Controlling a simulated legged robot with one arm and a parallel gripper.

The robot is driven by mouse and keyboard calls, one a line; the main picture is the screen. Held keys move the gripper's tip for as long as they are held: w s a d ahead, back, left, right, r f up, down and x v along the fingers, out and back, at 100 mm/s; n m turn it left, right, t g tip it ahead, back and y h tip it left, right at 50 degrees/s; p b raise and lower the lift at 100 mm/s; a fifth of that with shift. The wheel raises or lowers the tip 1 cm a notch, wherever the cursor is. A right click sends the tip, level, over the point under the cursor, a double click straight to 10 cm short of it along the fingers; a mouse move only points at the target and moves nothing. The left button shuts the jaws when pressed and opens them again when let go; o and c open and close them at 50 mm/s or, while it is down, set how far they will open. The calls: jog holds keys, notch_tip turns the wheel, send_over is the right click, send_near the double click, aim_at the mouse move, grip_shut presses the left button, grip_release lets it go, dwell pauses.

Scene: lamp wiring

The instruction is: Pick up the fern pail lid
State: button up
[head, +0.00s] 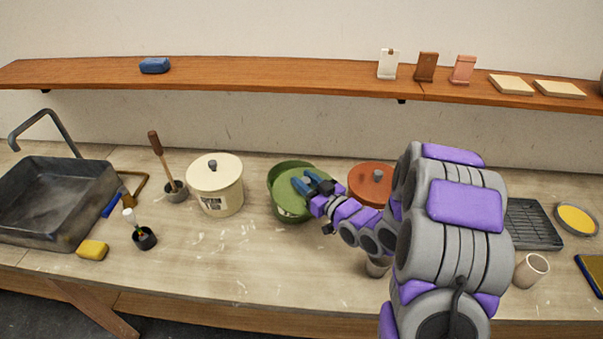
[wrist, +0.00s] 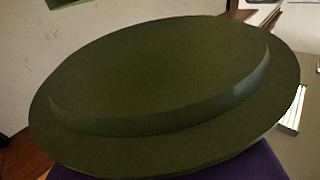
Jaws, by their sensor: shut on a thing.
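The fern pail lid (head: 285,184) is a green disc at the middle of the bench in the head view. It appears tilted over the green pail (head: 287,164), with the pail's rim showing behind it. My gripper (head: 303,184) reaches in from the right and is shut on the lid. In the wrist view the lid (wrist: 150,75) fills most of the picture, showing a flat face with a raised ring. The knob is hidden by my gripper, and I cannot tell how far the lid is above the pail.
A cream lidded pail (head: 216,190) stands left of the green one. A rust-red lidded pail (head: 371,180) stands to the right, partly behind my arm. A sink (head: 60,205) is at the far left. A wooden shelf (head: 270,75) runs along the wall above.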

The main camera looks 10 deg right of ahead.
jog(key=shift+s+d+f+p, duration=0.1)
jog(key=shift+s+d+p, duration=0.1)
jog(key=shift+s+p, duration=0.25)
jog(key=shift+s+r+p, duration=0.4)
jog(key=shift+s+p, duration=0.25)
jog(key=shift+s, duration=0.1)
jog(key=p, duration=0.3)
jog(key=shift+s+r, duration=0.15)
jog(key=shift+s, duration=0.05)
jog(key=p, duration=0.3)
jog(key=shift+s, duration=0.3)
jog(key=s+p, duration=0.1)
jog(key=p, duration=0.2)
jog(key=shift+s+d+p, duration=0.15)
jog(key=shift+s+p, duration=0.1)
jog(key=shift+p, duration=0.15)
jog(key=shift+f, duration=0.2)
